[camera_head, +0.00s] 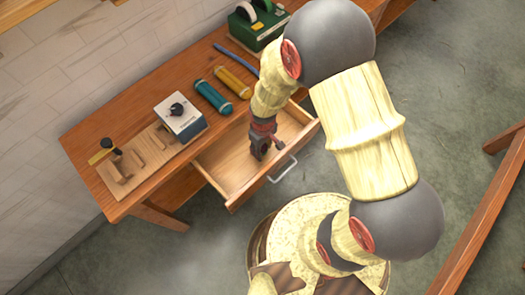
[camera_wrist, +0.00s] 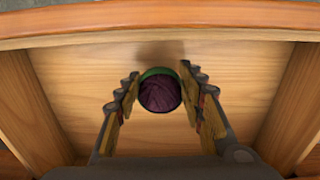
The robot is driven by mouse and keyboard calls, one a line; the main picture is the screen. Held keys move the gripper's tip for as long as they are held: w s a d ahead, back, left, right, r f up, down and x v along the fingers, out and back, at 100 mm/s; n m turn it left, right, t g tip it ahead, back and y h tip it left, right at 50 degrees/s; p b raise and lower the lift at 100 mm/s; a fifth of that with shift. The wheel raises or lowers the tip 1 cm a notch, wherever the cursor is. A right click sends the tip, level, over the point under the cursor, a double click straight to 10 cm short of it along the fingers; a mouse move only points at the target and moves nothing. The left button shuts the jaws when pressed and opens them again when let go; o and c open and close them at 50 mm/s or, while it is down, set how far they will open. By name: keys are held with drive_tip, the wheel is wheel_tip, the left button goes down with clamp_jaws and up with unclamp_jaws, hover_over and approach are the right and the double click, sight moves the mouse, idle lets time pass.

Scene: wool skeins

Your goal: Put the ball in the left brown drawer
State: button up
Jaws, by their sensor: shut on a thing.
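The ball (camera_wrist: 160,92) is dark purple yarn with a green band, seen between my fingertips in the wrist view. My gripper (camera_wrist: 160,95) is shut on it, a finger at each side. In the head view my gripper (camera_head: 260,149) points down inside the open wooden drawer (camera_head: 222,172), and the ball cannot be made out there. The drawer is pulled out from the bench and has a metal handle (camera_head: 283,169). In the wrist view the bare drawer floor (camera_wrist: 75,85) lies behind the ball. I cannot tell whether the ball touches it.
The wooden bench (camera_head: 150,205) carries a white box with a black knob (camera_head: 181,117), a teal cylinder (camera_head: 213,97), a yellow cylinder (camera_head: 233,82), a blue rod (camera_head: 236,57) and a green tape holder (camera_head: 258,24). The drawer's walls stand close around my gripper.

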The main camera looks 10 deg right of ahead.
drive_tip(key=shift+f, duration=1)
drive_tip(key=shift+f+b, duration=0.2)
drive_tip(key=shift+b, duration=0.1)
drive_tip(key=o, duration=1.2)
drive_tip(key=shift+o, duration=0.2)
drive_tip(key=shift+r, duration=0.15)
